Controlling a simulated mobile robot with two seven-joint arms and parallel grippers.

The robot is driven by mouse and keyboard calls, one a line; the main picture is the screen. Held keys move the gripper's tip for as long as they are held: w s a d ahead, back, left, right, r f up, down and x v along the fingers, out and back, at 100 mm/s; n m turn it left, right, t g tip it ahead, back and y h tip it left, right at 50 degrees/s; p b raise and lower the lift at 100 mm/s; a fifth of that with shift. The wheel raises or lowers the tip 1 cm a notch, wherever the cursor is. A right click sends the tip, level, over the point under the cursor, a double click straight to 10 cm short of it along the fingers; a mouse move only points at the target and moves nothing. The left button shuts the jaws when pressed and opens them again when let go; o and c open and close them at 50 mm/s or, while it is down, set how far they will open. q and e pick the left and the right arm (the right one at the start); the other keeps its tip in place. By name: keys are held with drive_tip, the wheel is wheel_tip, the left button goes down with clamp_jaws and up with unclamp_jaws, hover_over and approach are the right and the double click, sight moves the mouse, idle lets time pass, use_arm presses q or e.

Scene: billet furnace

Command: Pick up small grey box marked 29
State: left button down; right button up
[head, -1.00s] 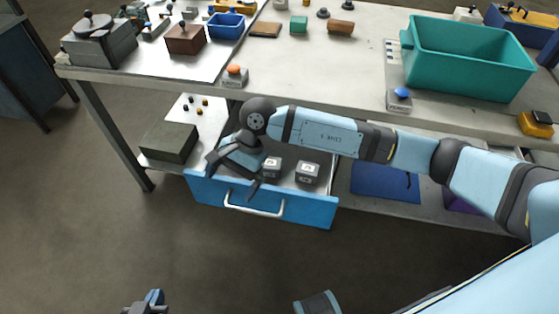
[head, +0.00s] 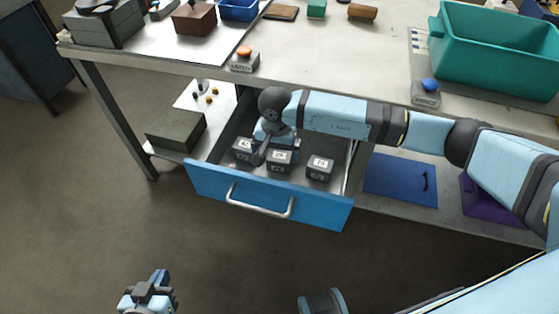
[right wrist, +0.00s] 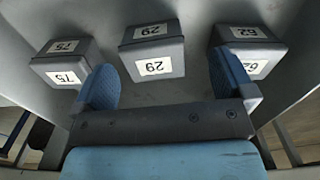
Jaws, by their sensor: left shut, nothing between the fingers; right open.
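The small grey box marked 29 (right wrist: 153,51) is the middle of three similar boxes in the right wrist view, with labels on its top and side. In the head view the middle box (head: 280,161) stands in the open blue drawer (head: 205,184); its label is too small to read there. My right gripper (right wrist: 168,86) is open and empty. Its fingers lie to either side of the box in the picture, with no visible contact. In the head view this gripper (head: 265,148) reaches down into the drawer, partly covering it. My left gripper (head: 147,294) is shut and empty at bottom left.
Box 75 (right wrist: 67,62) and box 62 (right wrist: 248,50) flank the middle one, with narrow gaps. The drawer's silver handle (head: 258,206) faces front. The table edge overhangs the drawer's back.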

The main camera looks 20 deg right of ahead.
sight(279, 155)
drive_tip(key=f, duration=0.2)
drive_tip(key=d+f, duration=0.1)
drive_tip(key=f, duration=0.2)
drive_tip(key=shift+w+f+b, duration=0.1)
drive_tip(key=shift+b, duration=0.2)
drive_tip(key=c, duration=1.1)
